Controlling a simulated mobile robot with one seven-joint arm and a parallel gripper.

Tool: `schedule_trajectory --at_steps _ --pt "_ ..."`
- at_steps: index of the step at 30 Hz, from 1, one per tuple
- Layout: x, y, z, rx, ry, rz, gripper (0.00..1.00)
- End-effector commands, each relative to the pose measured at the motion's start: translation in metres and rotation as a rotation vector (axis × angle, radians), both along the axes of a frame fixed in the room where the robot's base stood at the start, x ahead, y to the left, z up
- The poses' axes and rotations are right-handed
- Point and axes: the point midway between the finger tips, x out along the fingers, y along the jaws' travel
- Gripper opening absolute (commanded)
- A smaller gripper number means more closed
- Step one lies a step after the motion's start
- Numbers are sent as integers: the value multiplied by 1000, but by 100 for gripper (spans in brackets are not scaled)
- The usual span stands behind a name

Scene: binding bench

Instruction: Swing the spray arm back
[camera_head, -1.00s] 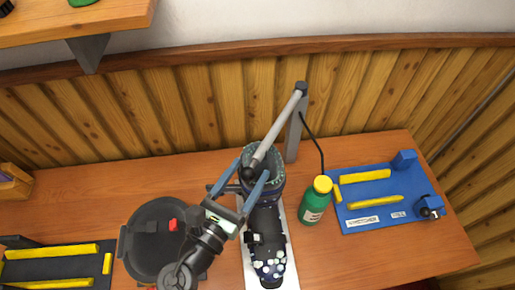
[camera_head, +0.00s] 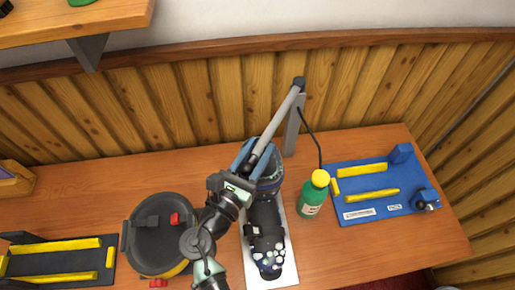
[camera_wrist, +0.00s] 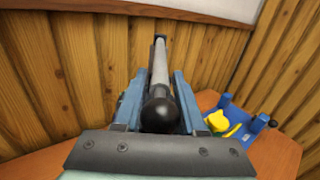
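The spray arm (camera_head: 274,125) is a grey tube hinged at the top of a grey post (camera_head: 293,128). It slopes down to the left over a dark boot (camera_head: 264,232) and ends in a black ball knob, clear in the wrist view (camera_wrist: 160,108). My gripper (camera_head: 254,152) is at this lower end, above the boot's opening. Its blue-grey fingers lie on either side of the knob, close against it, and look shut on it. The exact contact is hard to see. The gripper hides part of the boot's top.
A blue board (camera_head: 375,206) with yellow bars is further right. A round black pan (camera_head: 160,250) and a black tray (camera_head: 40,262) are left. A shelf (camera_head: 70,35) overhangs upper left.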

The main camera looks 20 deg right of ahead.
Motion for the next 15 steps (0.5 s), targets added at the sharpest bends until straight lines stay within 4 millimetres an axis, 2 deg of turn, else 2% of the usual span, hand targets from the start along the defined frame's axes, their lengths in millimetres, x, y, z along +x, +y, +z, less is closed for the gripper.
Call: schedule_trajectory --at_steps 1,3,15 --pt "0 0 0 0 0 0 10" --pt "0 0 0 0 0 0 0" --pt "0 0 0 -1 1 0 0"
